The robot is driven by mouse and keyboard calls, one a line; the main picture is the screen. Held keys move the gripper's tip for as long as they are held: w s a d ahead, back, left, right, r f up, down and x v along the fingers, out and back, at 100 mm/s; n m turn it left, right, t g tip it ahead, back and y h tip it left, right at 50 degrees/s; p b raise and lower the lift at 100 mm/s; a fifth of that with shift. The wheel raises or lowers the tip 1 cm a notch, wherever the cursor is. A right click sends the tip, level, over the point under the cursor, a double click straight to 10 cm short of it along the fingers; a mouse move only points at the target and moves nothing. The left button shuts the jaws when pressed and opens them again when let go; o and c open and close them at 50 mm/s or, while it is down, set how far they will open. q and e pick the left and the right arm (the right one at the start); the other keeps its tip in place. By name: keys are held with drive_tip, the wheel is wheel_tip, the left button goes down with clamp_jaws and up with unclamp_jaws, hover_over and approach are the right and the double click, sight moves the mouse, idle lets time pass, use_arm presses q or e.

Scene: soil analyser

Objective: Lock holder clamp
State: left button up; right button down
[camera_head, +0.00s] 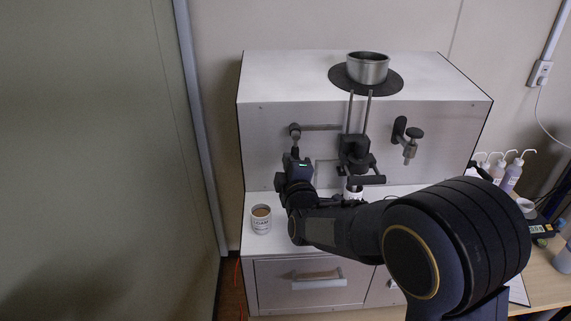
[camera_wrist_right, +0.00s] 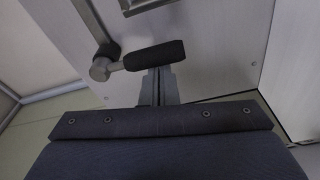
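The soil analyser (camera_head: 285,85) is a large white cabinet. On its front, a metal lever with a black grip (camera_head: 295,143) sits at the left end of a horizontal rod. A black clamp-like assembly (camera_head: 354,150) hangs at the middle front, with a dark horizontal handle (camera_head: 367,180) below it. My right gripper (camera_head: 295,157) points up just under the lever's grip. In the right wrist view, its fingers (camera_wrist_right: 158,82) are together, with their tips at the black grip (camera_wrist_right: 155,54); the grip lies across them, not between them. Contact is unclear. My left gripper is out of view.
A labelled cup with brown contents (camera_head: 261,219) stands on the left of the white ledge. A metal ring (camera_head: 367,68) sits on top of the cabinet. A black knobbed fitting (camera_head: 411,139) is at right. Bottles (camera_head: 511,175) stand further right. My right arm covers the ledge's middle.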

drive_tip(key=shift+d, duration=0.1)
idle(0.5)
drive_tip(key=s+d+b, duration=0.1)
drive_tip(key=s, duration=0.6)
drive_tip(key=shift+s+f+b, duration=0.15)
drive_tip(key=shift+s+b, duration=0.15)
drive_tip(key=shift+s, duration=0.05)
drive_tip(key=s+d+f+m+g, duration=0.1)
drive_tip(key=s+d+m, duration=0.1)
drive_tip(key=s+d+f+m+g+y, duration=0.1)
drive_tip(key=s+d+f+m+g, duration=0.1)
drive_tip(key=d+m, duration=0.1)
drive_tip(key=s+d+f+m+g, duration=0.1)
drive_tip(key=s+d+m+g, duration=0.1)
drive_tip(key=d+m, duration=0.1)
drive_tip(key=shift+d+f+y, duration=0.2)
drive_tip(key=shift+d+y, duration=0.05)
drive_tip(key=shift+y, duration=0.05)
drive_tip(key=s+d+f+m+g, duration=0.2)
drive_tip(key=s+m, duration=0.1)
drive_tip(key=s, duration=0.5)
drive_tip(key=s+d+f+m+g, duration=0.2)
drive_tip(key=s+m+g, duration=0.1)
drive_tip(key=s, duration=0.5)
drive_tip(key=s+d+f+m+g, duration=0.2)
drive_tip(key=s+m, duration=0.2)
drive_tip(key=s, duration=0.4)
drive_tip(key=shift+s+d+m, duration=0.2)
drive_tip(key=shift+s+m, duration=0.1)
drive_tip(key=shift+m, duration=0.1)
